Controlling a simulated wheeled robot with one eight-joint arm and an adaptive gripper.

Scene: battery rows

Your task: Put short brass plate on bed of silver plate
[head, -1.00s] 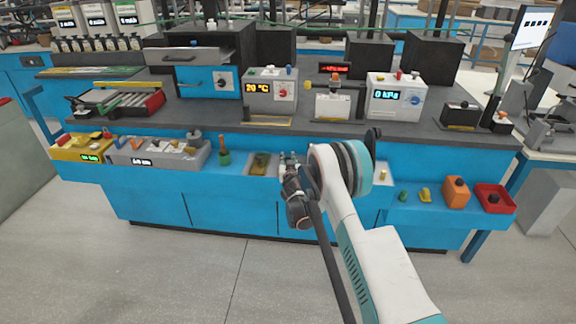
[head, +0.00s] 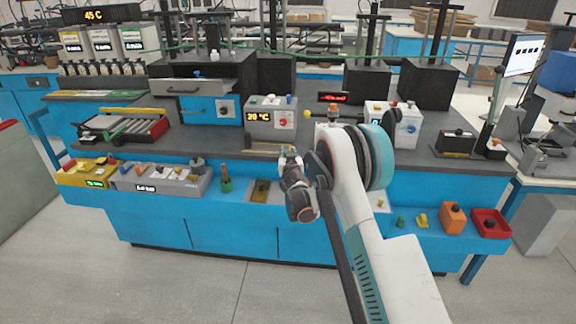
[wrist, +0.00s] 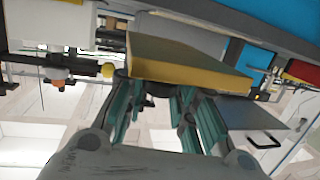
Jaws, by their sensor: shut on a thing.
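My gripper (head: 289,155) is in front of the bench's front edge in the head view, left of the arm's large round joint. In the wrist view my gripper (wrist: 155,90) is shut on a flat brass-yellow plate (wrist: 188,66) with a dull olive face and a brighter yellow edge. The plate is tilted in this view and spans beyond both fingers.
A yellow unit (head: 72,182) stands left of the grey one. A tray with an olive piece (head: 261,190) lies on the shelf near my gripper. A green pot (head: 226,184), an orange block (head: 453,217) and a red tray (head: 505,232) also stand there. Instruments crowd the bench behind.

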